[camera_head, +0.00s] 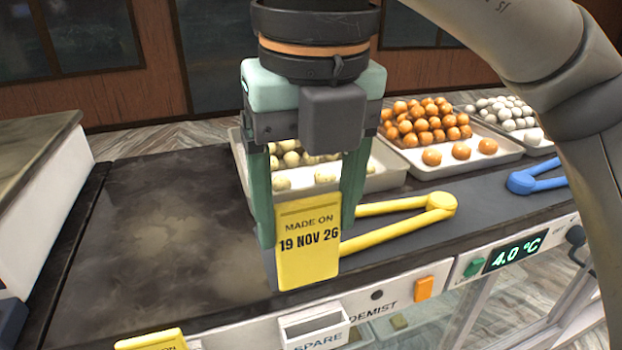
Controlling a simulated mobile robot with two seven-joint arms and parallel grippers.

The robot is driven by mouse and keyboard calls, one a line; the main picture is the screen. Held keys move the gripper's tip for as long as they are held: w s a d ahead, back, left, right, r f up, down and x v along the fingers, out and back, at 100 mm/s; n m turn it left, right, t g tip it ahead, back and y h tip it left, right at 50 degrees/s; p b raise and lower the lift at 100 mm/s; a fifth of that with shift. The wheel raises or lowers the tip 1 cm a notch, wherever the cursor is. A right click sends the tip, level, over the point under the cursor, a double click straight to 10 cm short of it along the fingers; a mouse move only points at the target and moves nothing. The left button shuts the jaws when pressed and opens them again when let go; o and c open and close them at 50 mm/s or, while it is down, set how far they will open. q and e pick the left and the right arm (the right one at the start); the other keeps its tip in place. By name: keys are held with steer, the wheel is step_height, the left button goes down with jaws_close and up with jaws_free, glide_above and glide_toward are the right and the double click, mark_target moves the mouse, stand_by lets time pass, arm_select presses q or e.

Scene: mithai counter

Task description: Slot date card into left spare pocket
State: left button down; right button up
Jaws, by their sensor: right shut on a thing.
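My right gripper (308,233) is shut on the yellow date card (308,268), which reads "MADE ON 19 NOV 26". The card hangs roughly upright between the two fingers, at the counter's front edge in the picture. A white pocket marked SPARE (318,340) is on the front panel just below the card in the picture. The card appears apart from it, and the pocket's open top shows no card. The bottom of the pocket is cut off by the frame. My left gripper is not in view.
Another yellow card (150,341) shows at the bottom left. Yellow tongs (400,223) lie right of the card, blue tongs (535,181) farther right. Trays of sweets (385,182) stand behind. The panel has an orange switch (424,288) and a 4.0 °C display (515,254). The dark counter (150,240) is clear at left.

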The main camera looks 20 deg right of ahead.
mark_target(315, 277)
steer(key=shift+d+f, duration=0.1)
steer(key=shift+d, duration=0.35)
step_height(315, 277, down, 7)
steer(key=b, duration=0.6)
steer(key=shift+f+b, duration=2.3)
steer(key=shift+b, duration=0.05)
stand_by(0.9)
steer(key=o, duration=1.3)
steer(key=shift+c, duration=0.2)
